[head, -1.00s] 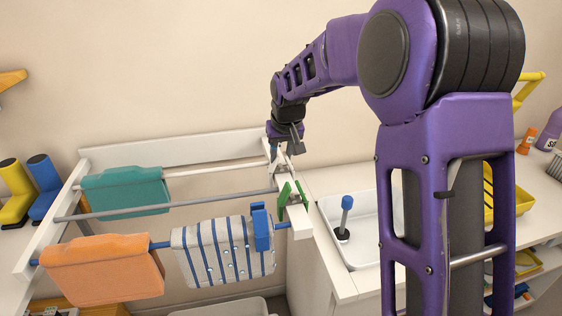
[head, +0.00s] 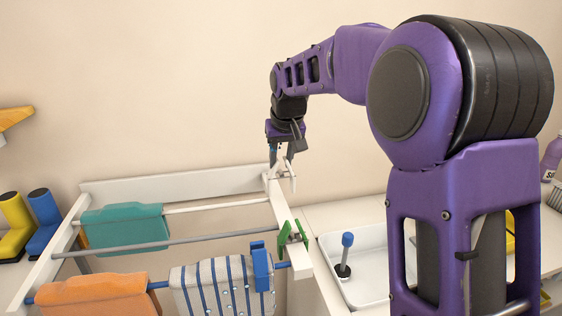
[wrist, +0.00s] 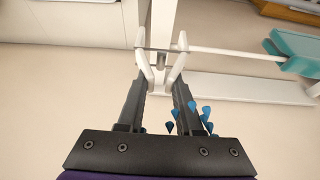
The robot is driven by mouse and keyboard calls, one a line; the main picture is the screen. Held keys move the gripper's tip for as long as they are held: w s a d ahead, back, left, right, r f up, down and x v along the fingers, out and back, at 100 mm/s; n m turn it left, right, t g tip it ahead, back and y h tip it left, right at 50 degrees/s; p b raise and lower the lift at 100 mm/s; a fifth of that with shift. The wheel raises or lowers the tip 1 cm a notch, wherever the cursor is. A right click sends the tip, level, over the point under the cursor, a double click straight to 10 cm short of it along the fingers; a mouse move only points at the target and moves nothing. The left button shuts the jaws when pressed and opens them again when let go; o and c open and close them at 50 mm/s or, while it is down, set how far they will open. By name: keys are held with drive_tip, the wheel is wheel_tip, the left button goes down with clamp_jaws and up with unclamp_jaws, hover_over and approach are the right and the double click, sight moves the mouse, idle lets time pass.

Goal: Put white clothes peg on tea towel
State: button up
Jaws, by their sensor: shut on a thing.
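The white clothes peg (head: 291,175) is at my gripper's tips in the head view, by the back right corner of the drying rack. In the wrist view, my gripper (wrist: 160,78) is shut on the peg, whose two white arms (wrist: 143,72) show between and beyond the dark fingers. My gripper also shows in the head view (head: 284,155), pointing down. I cannot tell whether the peg touches the rack. The tea towel (head: 208,290), white with blue stripes, hangs over the front blue rail, below and left of my gripper. A blue peg (head: 261,266) sits on its right end.
An orange cloth (head: 95,295) hangs left of the towel, and a teal cloth (head: 125,228) hangs further back. A green peg (head: 289,236) is on the rack's right side bar (head: 283,210). A white basin (head: 367,265) with a blue-handled tool stands right. Clear wall lies behind.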

clamp_jaws()
wheel_tip(320, 180, up, 3)
drive_tip(key=shift+r+p, duration=0.1)
drive_tip(key=shift+p, duration=1.15)
drive_tip(key=shift+r, duration=2.4)
drive_tip(key=s+a+f+n+g+y, duration=0.2)
drive_tip(key=s+a+f+n+g, duration=0.15)
drive_tip(key=s+a+n, duration=0.65)
drive_tip(key=s+a+f+n+g+y, duration=0.2)
drive_tip(key=s+a+f+n, duration=0.2)
drive_tip(key=s+a+n, duration=0.55)
drive_tip(key=shift+m+h, duration=0.3)
drive_tip(key=shift+m, duration=0.45)
drive_tip(key=shift+s+a+f+b, duration=0.1)
drive_tip(key=shift+s+f+b, duration=0.4)
drive_tip(key=shift+f+b, duration=0.9)
drive_tip(key=shift+s+a+f+b, duration=0.1)
drive_tip(key=shift+s+f+b, duration=0.35)
drive_tip(key=shift+f+b, duration=0.95)
drive_tip(key=shift+s+f+b, duration=0.5)
drive_tip(key=shift+f+b, duration=0.3)
drive_tip(key=shift+f, duration=1.2)
